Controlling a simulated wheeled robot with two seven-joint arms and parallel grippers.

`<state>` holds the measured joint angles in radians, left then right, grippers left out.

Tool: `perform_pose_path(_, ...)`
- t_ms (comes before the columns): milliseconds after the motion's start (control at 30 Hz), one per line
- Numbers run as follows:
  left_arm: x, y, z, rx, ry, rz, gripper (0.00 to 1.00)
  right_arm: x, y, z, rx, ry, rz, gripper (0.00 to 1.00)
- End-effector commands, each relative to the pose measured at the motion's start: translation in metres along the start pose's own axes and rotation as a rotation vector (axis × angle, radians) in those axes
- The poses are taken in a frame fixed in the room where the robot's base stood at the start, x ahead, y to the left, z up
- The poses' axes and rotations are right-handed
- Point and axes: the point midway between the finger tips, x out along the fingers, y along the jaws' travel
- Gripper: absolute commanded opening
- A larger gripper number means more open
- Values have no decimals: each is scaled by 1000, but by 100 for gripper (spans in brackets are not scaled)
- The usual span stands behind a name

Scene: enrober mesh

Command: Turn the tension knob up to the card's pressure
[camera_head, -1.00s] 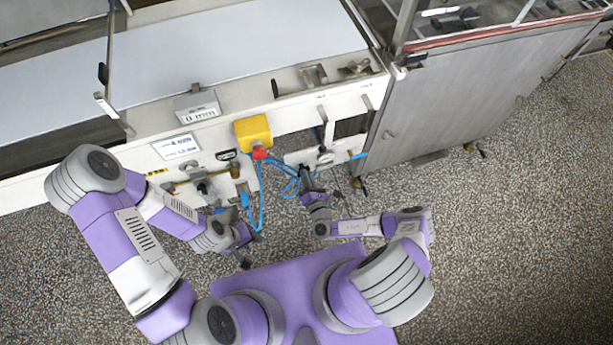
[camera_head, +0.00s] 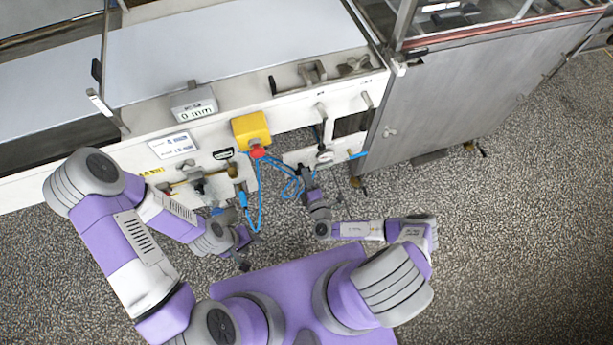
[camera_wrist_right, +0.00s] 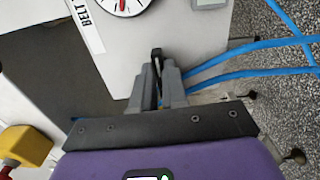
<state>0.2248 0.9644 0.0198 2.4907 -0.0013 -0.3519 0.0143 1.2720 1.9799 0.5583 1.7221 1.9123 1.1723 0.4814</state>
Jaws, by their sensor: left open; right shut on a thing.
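My right gripper (camera_wrist_right: 158,88) is shut on a small dark part, apparently the tension knob (camera_wrist_right: 156,56), on the pale panel just below a round gauge (camera_wrist_right: 122,4). The gauge has a red needle and is cut off by the top edge; its reading is not legible. A "BELT" label (camera_wrist_right: 86,22) is beside it. In the head view the right gripper (camera_head: 305,174) is below the gauge (camera_head: 324,155), by blue hoses. A white card (camera_head: 173,145) with blue print is on the machine front; its text is too small to read. My left gripper (camera_head: 249,251) is open and empty, over the floor.
A yellow box with a red button (camera_head: 251,131) stands left of the gauge panel. Blue hoses (camera_head: 258,205) hang below it. A display (camera_head: 195,106) reads 0 mm. A large grey metal door (camera_head: 470,95) closes off the right. Speckled floor is open at lower right.

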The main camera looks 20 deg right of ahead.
Motion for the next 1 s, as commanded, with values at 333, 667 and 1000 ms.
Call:
perform_pose_path(333, 1, 0, 0, 0, 0, 0, 43, -1, -2, -2, 48, 5, -5, 0)
perform_pose_path(667, 1, 0, 0, 0, 0, 0, 43, -1, -2, -2, 47, 5, -5, 19)
perform_pose_path(1000, 1, 0, 0, 0, 0, 0, 43, 0, -1, -1, 45, 2, -2, 38)
